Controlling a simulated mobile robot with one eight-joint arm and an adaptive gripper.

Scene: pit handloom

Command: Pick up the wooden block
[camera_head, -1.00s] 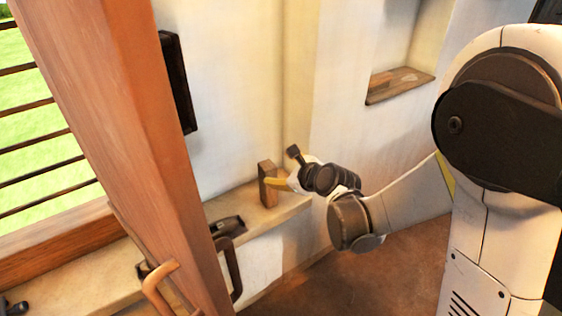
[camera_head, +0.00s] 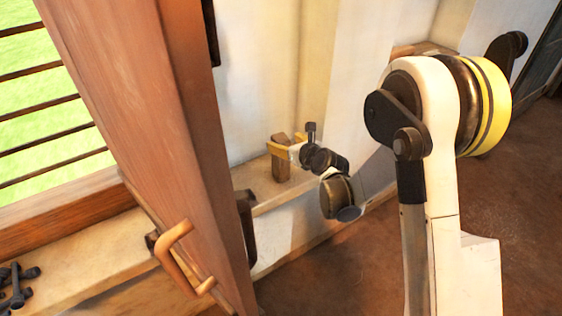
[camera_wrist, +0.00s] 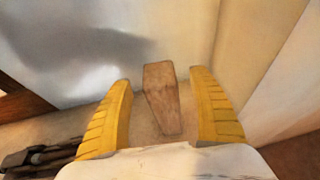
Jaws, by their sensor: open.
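The wooden block (camera_head: 281,160) stands upright on the ledge (camera_head: 262,185) by the white wall in the head view. In the wrist view the brown block (camera_wrist: 162,98) lies between the two yellow fingers of my gripper (camera_wrist: 163,105). A gap shows on each side of the block, wider at the left finger. My gripper (camera_head: 288,147) is open in the head view, with its yellow fingers around the block's upper part.
A thick wooden post (camera_head: 150,120) with a curved wooden handle (camera_head: 180,255) stands at the left. Dark tools (camera_head: 17,285) lie on the ledge at the far left. In the wrist view a dark object (camera_wrist: 45,158) lies left of my gripper. The wall is close behind the block.

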